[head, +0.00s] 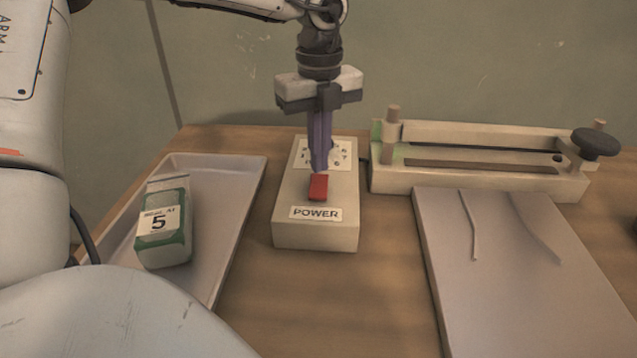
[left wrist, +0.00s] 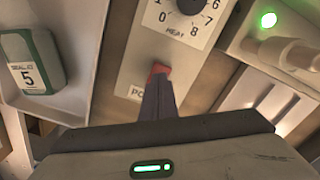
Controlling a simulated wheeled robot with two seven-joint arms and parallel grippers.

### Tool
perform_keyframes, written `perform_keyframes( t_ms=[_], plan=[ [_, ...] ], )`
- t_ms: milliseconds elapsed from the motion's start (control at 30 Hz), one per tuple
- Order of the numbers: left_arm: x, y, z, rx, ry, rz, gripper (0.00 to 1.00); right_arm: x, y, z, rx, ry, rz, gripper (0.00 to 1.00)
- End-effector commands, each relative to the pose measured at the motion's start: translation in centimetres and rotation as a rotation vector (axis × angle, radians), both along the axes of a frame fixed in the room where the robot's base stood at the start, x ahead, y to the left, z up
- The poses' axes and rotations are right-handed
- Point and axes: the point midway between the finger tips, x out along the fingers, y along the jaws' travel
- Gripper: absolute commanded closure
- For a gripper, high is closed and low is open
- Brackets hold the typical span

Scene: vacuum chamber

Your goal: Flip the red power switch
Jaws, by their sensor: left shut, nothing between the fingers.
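The red power switch (head: 318,187) sits on top of a beige box (head: 316,235) labelled POWER, in the middle of the table. My left gripper (head: 320,168) points down over the box with its fingers together and empty. Its fingertips are at the far edge of the red switch, touching it or very close; I cannot tell which. In the left wrist view the shut fingers (left wrist: 158,100) reach to the red switch (left wrist: 160,69) and hide part of it and of the label. A numbered dial (left wrist: 190,5) is on the box beyond the switch. My right gripper is not in view.
A metal tray (head: 226,205) on the left holds a green and white block (head: 165,225) marked 5. A sealer-like device (head: 480,160) with a dark knob stands at the back right. A flat board (head: 510,285) with two thin strips lies at the right. A green light (left wrist: 268,20) glows on the device.

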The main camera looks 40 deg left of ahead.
Motion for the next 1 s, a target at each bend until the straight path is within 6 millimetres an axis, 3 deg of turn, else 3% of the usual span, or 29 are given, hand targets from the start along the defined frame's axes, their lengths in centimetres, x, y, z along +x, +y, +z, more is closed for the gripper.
perform_keyframes(
  t_ms=[1000],
  plan=[
    [0.00,0.00,-0.66,0.000,0.000,0.000,1.00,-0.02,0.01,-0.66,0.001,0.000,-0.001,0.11]
  ],
)
